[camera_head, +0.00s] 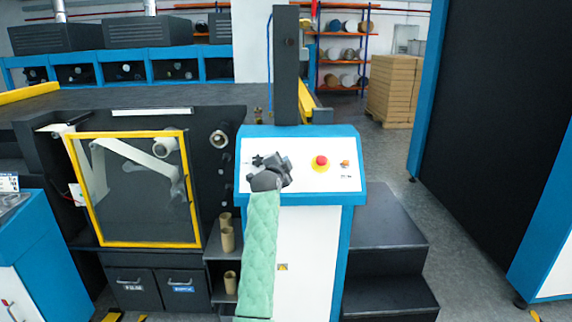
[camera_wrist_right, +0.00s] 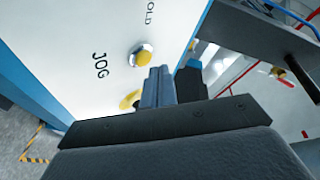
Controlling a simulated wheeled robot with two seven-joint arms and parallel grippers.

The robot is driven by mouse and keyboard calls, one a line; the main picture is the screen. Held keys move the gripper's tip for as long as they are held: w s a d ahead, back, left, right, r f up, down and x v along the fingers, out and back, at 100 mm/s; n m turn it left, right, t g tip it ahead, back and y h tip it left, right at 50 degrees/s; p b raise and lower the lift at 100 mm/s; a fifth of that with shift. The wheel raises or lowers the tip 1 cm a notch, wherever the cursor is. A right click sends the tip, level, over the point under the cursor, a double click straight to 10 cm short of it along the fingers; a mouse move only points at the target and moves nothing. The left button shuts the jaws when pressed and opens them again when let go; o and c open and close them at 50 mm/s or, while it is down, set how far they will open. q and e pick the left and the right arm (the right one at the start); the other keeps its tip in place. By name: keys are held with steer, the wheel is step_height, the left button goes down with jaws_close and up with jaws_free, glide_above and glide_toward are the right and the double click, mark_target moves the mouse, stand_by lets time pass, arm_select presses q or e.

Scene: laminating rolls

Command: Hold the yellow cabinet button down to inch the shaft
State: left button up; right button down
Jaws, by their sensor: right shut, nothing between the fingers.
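The cabinet panel (camera_head: 315,178) is white, in a blue cabinet top. In the right wrist view a yellow button (camera_wrist_right: 144,58) in a pale ring sits on the white panel beside the letters JOG. My right gripper (camera_head: 270,170) is in front of the panel's left half in the head view, its fingers shut and empty. In the right wrist view its fingertips (camera_wrist_right: 161,72) are close to the yellow button, which shows uncovered; contact cannot be made out. In the head view I cannot make out that button near the gripper. My left gripper is not in view.
A red mushroom button (camera_head: 320,161) on a yellow base and a small orange button (camera_head: 345,163) sit right of my gripper. A dark post (camera_head: 286,70) rises behind the cabinet. A yellow-framed guard (camera_head: 140,244) stands left; dark steps (camera_head: 385,240) stand right.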

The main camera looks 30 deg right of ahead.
stand_by(0.3)
steer(key=shift+s+a+r+p, duration=0.2)
steer(key=shift+s+a+r, duration=0.1)
steer(key=shift+s+r, duration=0.25)
steer(key=shift+s+a+r+p, duration=0.3)
steer(key=shift+s+r, duration=0.15)
steer(key=shift+r, duration=0.2)
steer(key=shift+s+a+r+p, duration=0.15)
steer(key=shift+s+a+r, duration=0.15)
steer(key=shift+s+r, duration=0.25)
steer(key=shift+f, duration=0.1)
